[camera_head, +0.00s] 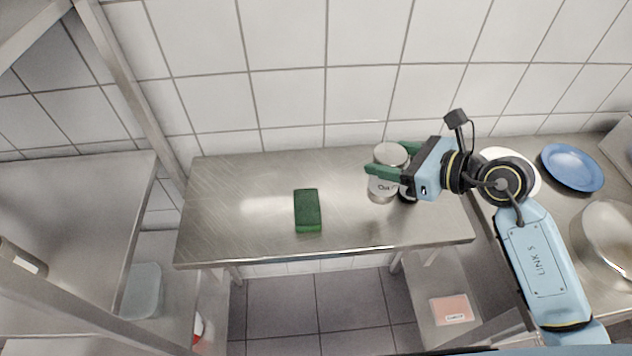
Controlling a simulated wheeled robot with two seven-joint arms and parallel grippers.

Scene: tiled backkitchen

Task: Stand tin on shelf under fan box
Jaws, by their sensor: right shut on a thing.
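The tin (382,188) is a pale, silvery cylinder with a lighter lid and some dark lettering on its side. It stands upright at the right part of the steel table in the head view. My right gripper (388,163) reaches in from the right with its green fingers either side of the tin, shut on its upper part. I cannot tell whether the tin's base touches the table. My left gripper is not in view. No fan box can be made out.
A green sponge (307,210) lies on the steel table (245,225), with free room around it. A dark item stands partly hidden behind the tin. A blue plate (572,168), a white plate (495,156) and a bowl (605,235) sit at right. Steel shelving (65,215) stands at left.

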